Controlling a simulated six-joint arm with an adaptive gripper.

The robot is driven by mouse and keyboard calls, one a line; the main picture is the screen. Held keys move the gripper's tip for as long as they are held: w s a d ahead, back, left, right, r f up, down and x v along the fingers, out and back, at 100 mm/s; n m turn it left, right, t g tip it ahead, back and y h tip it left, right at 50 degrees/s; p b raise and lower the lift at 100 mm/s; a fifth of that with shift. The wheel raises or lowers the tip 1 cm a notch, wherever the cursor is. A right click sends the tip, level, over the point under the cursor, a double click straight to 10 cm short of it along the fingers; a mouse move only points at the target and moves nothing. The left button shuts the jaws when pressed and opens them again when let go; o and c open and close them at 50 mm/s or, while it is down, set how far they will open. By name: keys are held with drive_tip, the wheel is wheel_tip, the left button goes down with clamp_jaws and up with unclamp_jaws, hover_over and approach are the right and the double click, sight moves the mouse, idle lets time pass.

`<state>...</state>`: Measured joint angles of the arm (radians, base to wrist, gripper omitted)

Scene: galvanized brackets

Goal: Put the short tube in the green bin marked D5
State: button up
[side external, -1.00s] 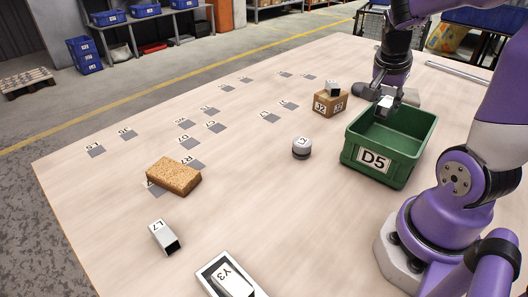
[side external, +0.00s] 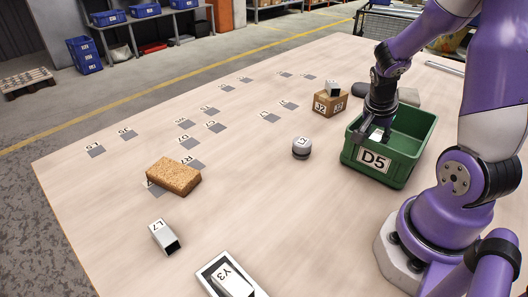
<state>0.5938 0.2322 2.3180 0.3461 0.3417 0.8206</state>
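The green bin marked D5 (side external: 407,172) stands on the table in front of my arm. My gripper (side external: 377,130) points down into the bin, near its left wall. A small pale metal piece, seemingly the short tube (side external: 376,135), shows at the fingertips, low in the bin's opening. The fingers appear shut on it, though they and the bin wall hide part of it. I cannot tell whether the piece touches the bin floor.
A square metal tube marked L7 (side external: 164,237) and a piece marked Y3 (side external: 232,281) in a tray lie at the front. A brown sponge-like block (side external: 173,176), a round grey part (side external: 301,147) and a cardboard box (side external: 330,103) with a part on top stand left of the bin.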

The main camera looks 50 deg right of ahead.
idle(0.3)
drive_tip(key=v, duration=1.2)
drive_tip(key=w+a+r+n+t+y, duration=0.1)
drive_tip(key=a+n+t+y, duration=0.1)
drive_tip(key=a+n, duration=0.6)
drive_tip(key=a+r+n+t+y, duration=0.2)
drive_tip(key=a+n+t, duration=0.1)
drive_tip(key=a+n, duration=0.6)
drive_tip(key=shift+w+a+r+n+t+y, duration=0.25)
drive_tip(key=shift+w+r+n+t+y, duration=0.1)
drive_tip(key=shift+n, duration=0.15)
